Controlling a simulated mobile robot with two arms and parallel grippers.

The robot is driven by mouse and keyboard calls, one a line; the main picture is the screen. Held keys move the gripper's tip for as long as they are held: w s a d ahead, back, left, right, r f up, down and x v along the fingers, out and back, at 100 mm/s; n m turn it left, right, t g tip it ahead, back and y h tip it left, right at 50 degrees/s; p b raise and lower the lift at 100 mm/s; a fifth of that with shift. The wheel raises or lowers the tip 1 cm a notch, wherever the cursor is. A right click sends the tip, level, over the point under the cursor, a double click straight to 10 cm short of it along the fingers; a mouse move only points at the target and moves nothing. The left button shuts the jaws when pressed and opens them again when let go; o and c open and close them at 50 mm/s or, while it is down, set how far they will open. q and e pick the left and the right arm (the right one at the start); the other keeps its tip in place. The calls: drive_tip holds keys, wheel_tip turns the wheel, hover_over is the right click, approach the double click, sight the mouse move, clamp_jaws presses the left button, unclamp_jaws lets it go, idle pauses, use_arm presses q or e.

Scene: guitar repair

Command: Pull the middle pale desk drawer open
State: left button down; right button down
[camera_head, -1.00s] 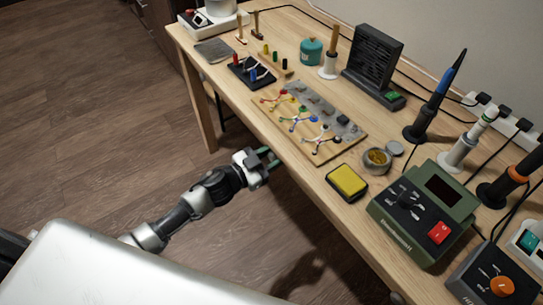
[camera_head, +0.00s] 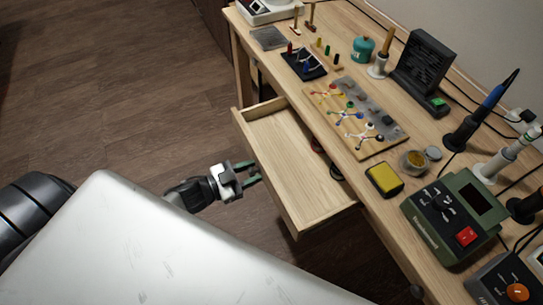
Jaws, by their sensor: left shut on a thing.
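The pale wooden desk drawer (camera_head: 280,146) stands pulled well out from under the long edge of the desk. Its bare floor shows, and dark things (camera_head: 336,172) lie at its inner end, partly hidden under the desktop. My left gripper (camera_head: 254,173) is at the middle of the drawer's outer front panel, its green fingers shut on the drawer handle. The handle itself is hidden by the fingers. My right gripper is not in view.
The wooden desk (camera_head: 370,194) bears a parts board (camera_head: 355,115), a yellow sponge (camera_head: 384,179), a green soldering station (camera_head: 452,215) and several iron stands. Open wooden floor (camera_head: 130,90) lies in front of the drawer.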

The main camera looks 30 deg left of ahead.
use_arm(q)
drive_tip(key=p+v, duration=0.3)
drive_tip(key=v, duration=1.6)
drive_tip(key=shift+p, duration=0.3)
drive_tip(key=shift+s+a, duration=0.1)
drive_tip(key=shift+a, duration=0.05)
drive_tip(key=c, duration=0.7)
unclamp_jaws()
drive_tip(key=shift+c, duration=0.2)
drive_tip(key=b+v, duration=0.1)
drive_tip(key=v, duration=1)
drive_tip(key=shift+f, duration=0.1)
